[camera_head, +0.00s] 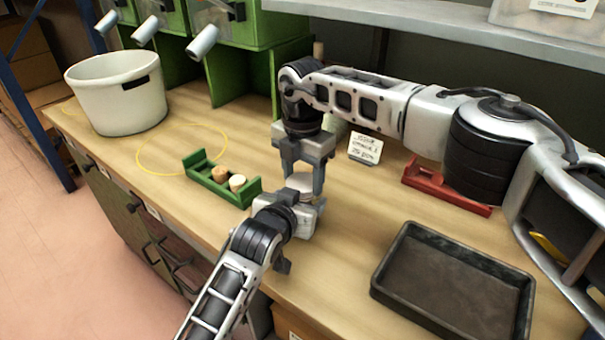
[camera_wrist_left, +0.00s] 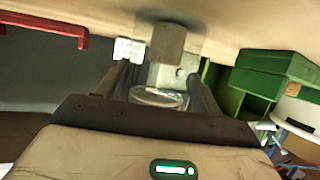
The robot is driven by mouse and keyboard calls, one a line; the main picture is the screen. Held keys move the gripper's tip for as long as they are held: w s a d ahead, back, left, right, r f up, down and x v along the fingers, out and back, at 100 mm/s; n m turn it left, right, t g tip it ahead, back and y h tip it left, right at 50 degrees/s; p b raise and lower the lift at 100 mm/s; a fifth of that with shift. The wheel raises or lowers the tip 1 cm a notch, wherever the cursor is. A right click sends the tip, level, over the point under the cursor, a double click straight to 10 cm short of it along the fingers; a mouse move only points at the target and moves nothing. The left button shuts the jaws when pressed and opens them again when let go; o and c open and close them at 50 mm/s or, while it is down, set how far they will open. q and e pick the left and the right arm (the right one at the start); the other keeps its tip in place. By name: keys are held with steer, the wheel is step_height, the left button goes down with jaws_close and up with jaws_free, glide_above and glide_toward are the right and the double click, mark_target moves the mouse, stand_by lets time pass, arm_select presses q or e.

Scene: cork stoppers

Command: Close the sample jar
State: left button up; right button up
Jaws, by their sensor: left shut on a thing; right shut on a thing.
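My left gripper (camera_head: 303,197) reaches in from the bottom left and is shut on the sample jar (camera_head: 299,182), a pale round thing above the table. In the left wrist view the jar (camera_wrist_left: 158,97) is a clear, glassy round between my fingers. My right gripper (camera_head: 304,172) points down just above the jar. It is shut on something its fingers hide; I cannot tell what. Whether that thing touches the jar is hidden too. A green rack (camera_head: 203,185) to the left holds a brown stopper (camera_head: 220,173) and a paler one (camera_head: 237,183).
A white pot (camera_head: 117,95) stands at the back left, near a yellow ring (camera_head: 140,163) on the table. A dark tray (camera_head: 445,285) lies front right. Green bins (camera_head: 235,75) stand behind.

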steer(key=m, duration=1.2)
steer(key=shift+m, duration=0.3)
steer(key=m, duration=0.3)
steer(key=shift+m, duration=0.4)
steer(key=o, duration=0.9)
steer(key=shift+s+a, duration=0.1)
